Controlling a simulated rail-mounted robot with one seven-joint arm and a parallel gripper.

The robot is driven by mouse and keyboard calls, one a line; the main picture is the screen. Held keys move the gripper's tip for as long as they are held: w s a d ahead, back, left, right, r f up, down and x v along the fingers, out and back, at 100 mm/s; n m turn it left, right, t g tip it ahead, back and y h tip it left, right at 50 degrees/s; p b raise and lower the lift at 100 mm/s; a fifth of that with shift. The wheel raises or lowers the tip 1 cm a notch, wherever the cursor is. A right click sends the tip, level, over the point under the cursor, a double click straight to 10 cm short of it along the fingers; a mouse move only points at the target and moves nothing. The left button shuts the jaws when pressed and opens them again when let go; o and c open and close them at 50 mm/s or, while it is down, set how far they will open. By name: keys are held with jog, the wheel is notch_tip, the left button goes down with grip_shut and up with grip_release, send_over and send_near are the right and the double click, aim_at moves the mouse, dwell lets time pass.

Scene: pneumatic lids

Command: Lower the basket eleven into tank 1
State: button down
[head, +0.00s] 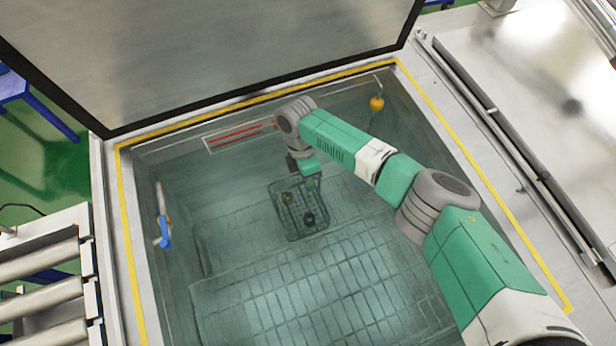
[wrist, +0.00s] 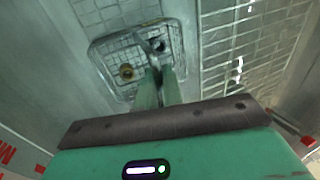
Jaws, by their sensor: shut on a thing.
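The wire basket (head: 318,233) hangs inside the open tank (head: 176,290), toward its far wall. It is rectangular and holds a brass-coloured part and a dark ring-shaped part. My gripper (head: 313,180) reaches down into the tank and is shut on the basket. In the wrist view the two fingers (wrist: 160,85) meet at the basket (wrist: 110,45), with the brass part left of them and the dark part just above. The exact grip point is small and partly hidden by the fingers. I cannot tell whether the basket touches the grid floor below it. No number on the basket is readable.
The raised lid (head: 210,55) stands behind the tank. A yellow line (head: 480,190) runs round the rim. A blue-handled valve (head: 164,230) is on the left wall, and an orange float (head: 376,103) hangs at the far right corner. Rollers (head: 40,295) lie left of the tank.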

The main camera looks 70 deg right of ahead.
notch_tip(320, 180, down, 9)
jog(key=b, duration=0.6)
jog(key=shift+r, duration=0.2)
jog(key=shift+f+b, duration=0.5)
jog(key=shift+f, duration=0.2)
dwell(0.3)
jog(key=c, duration=1.5)
grip_release()
jog(key=shift+o, duration=0.2)
jog(key=s+a+r+p+v, duration=0.1)
jog(key=s+a+p+v, duration=0.1)
jog(key=p+v, duration=1.1)
jog(key=v, duration=0.6)
jog(key=shift+a+p, duration=0.15)
jog(key=shift+p, duration=0.25)
jog(key=shift+r, duration=0.2)
